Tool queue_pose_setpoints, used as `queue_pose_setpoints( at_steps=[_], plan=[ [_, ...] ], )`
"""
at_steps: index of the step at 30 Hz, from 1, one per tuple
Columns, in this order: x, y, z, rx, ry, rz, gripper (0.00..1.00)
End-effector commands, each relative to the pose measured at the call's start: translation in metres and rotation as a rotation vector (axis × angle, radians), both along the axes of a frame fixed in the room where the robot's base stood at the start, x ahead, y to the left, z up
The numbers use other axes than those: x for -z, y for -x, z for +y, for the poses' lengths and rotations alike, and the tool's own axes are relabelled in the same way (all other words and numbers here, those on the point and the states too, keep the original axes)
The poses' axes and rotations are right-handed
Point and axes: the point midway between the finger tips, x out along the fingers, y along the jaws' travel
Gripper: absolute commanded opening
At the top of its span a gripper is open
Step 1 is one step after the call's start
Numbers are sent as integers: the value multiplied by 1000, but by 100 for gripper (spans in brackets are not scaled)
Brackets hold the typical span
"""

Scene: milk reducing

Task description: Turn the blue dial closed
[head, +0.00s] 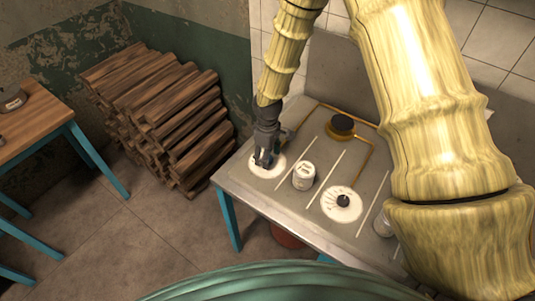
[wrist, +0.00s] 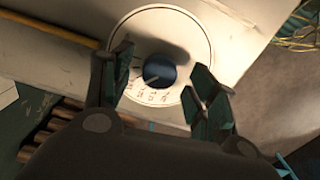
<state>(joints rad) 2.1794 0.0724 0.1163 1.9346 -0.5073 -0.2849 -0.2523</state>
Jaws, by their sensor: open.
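The blue dial (wrist: 159,71) is a dark blue round knob on a white disc (wrist: 180,22) with printed marks, seen in the wrist view. My gripper (wrist: 161,80) is open, with one finger to each side of the dial in that view. I cannot tell whether either finger touches it. In the head view my gripper (head: 264,160) is over the white disc (head: 279,170) at the left end of the grey table (head: 238,173). There the gripper hides the dial.
A white can (head: 303,176) stands just right of my gripper. Beyond it is a black dial (head: 343,201) on another white disc. A black and yellow burner-like piece (head: 341,125) sits at the back. Stacked wood (head: 165,115) lies left of the table.

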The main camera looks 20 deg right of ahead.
Motion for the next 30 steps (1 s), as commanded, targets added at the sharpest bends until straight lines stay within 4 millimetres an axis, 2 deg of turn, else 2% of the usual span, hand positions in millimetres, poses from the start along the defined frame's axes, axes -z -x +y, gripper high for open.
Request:
queue_pose_setpoints(
  at_steps=[12,13,18,21,30],
  plan=[
    [5,0,0,0,0,-1,58],
    [5,0,0,0,0,-1,57],
    [5,0,0,0,0,-1,26],
    [5,0,0,0,0,-1,11],
    [5,0,0,27,0,-1,12]
  ],
)
